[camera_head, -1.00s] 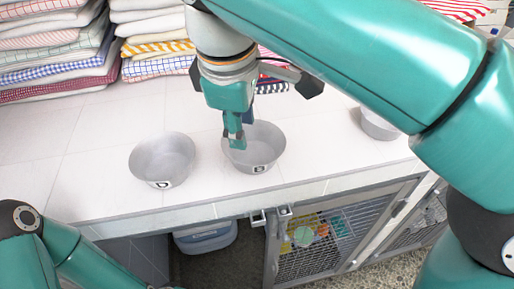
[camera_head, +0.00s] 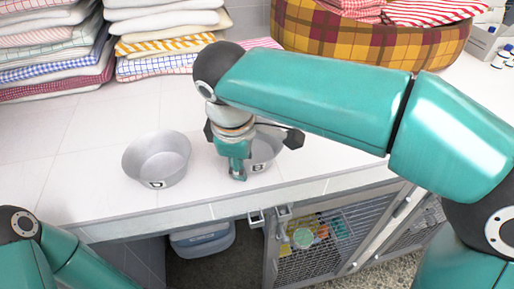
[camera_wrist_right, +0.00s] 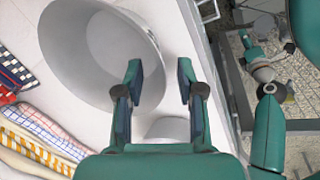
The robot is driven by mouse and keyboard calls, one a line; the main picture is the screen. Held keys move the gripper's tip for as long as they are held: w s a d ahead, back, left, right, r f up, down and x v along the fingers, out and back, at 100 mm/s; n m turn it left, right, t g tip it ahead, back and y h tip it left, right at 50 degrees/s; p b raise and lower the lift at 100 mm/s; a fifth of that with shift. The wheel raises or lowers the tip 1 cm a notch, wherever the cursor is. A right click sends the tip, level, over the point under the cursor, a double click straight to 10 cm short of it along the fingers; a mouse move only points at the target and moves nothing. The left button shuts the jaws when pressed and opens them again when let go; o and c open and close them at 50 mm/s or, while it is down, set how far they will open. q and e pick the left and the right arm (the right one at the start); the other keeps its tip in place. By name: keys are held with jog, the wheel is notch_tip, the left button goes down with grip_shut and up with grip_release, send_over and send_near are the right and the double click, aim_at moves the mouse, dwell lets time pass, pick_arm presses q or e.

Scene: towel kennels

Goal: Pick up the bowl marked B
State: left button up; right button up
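The bowl marked B (camera_head: 268,150) is a grey metal bowl on the white counter, partly hidden behind my right gripper and wrist. My right gripper (camera_head: 238,174) points down at its left front side. In the right wrist view the gripper (camera_wrist_right: 160,72) is open, with nothing held. There the large bowl (camera_wrist_right: 75,60), whose mark is not visible, fills the upper left. Its near rim lies between the fingertips in the picture, the left fingertip over the bowl and the right one past the rim. I cannot tell whether they touch it. My left gripper is out of view.
A bowl marked D (camera_head: 157,158) stands to the left of B, with clear counter between them. Folded towels (camera_head: 165,40) are stacked behind. A plaid basket (camera_head: 375,45) stands at the back right. The counter's front edge and a wire kennel door (camera_head: 320,240) are close by.

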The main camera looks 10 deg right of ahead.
jog(key=shift+f, duration=0.1)
grip_shut()
dwell(0.5)
